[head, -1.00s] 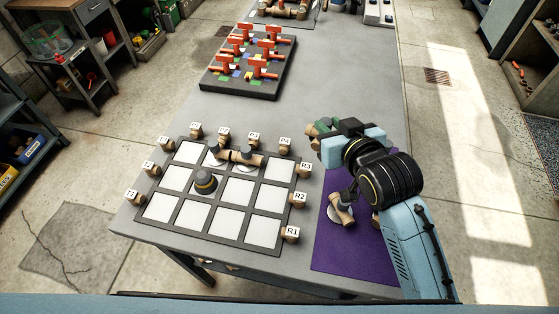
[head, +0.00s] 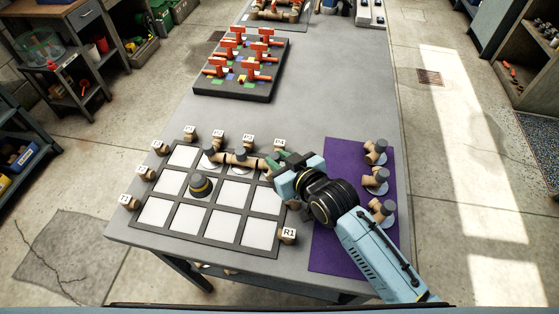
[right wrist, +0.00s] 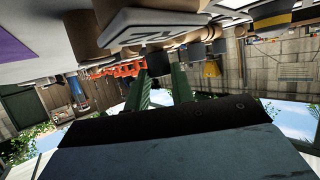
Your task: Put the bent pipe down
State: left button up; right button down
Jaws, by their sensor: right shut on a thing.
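My right gripper (head: 272,162) is shut on the bent pipe at the right end of the grid board's back row. Little of the held pipe shows in the head view, as the gripper covers it. In the right wrist view my green fingers (right wrist: 160,88) close around a dark pipe end (right wrist: 158,65). The grid board (head: 207,238) has white square cells in a dark frame. A tan pipe run (head: 238,159) lies across its back row, left of my gripper. I cannot tell whether the held pipe touches the board. My left gripper is out of view.
A dark dome with a yellow band (head: 200,185) stands on the board. Labelled pipe stubs, such as R1 (head: 288,236), line its edges. Several bent pipes (head: 377,180) stand on the purple mat (head: 335,248). A rack of red valves (head: 243,92) stands behind.

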jog(key=shift+f, duration=0.1)
jog(key=c, duration=1.2)
grip_release()
jog(key=shift+f, duration=0.1)
jog(key=shift+s+d+r, duration=0.1)
jog(key=shift+r, duration=0.15)
jog(key=p+v, duration=0.1)
jog(key=v, duration=1)
jog(key=shift+s+d+r, duration=0.1)
jog(key=shift+s+d, duration=0.1)
jog(key=shift+s, duration=0.1)
